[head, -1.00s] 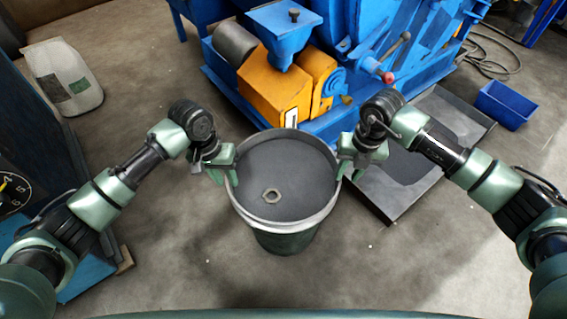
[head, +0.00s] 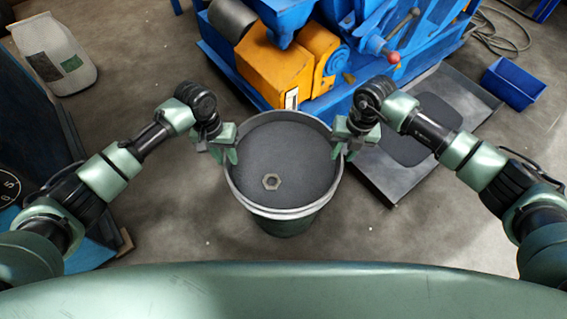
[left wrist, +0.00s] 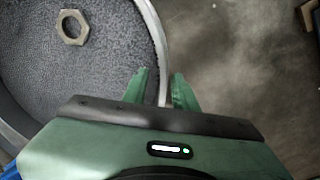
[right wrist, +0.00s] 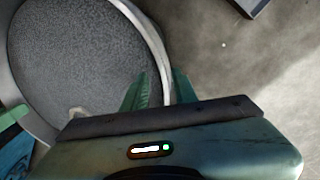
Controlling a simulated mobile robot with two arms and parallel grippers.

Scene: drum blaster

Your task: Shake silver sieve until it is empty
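The silver sieve (head: 322,190) is round with a pale metal rim and sits level over a dark green bucket (head: 290,226). Its inside is a flat speckled grey surface; I cannot tell mesh from fine material. One hex nut (head: 271,182) lies on it, left of the middle, and also shows in the left wrist view (left wrist: 73,27). My left gripper (head: 228,151) is shut on the left rim, with fingers either side of it in the left wrist view (left wrist: 160,92). My right gripper (head: 341,147) likewise straddles the right rim, seen in the right wrist view (right wrist: 163,90).
A blue and yellow machine (head: 270,72) stands close behind the sieve. A dark flat tray (head: 392,192) lies on the floor to the right, with a blue bin (head: 512,84) beyond. A sack (head: 55,50) lies far left. Floor in front and left is clear.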

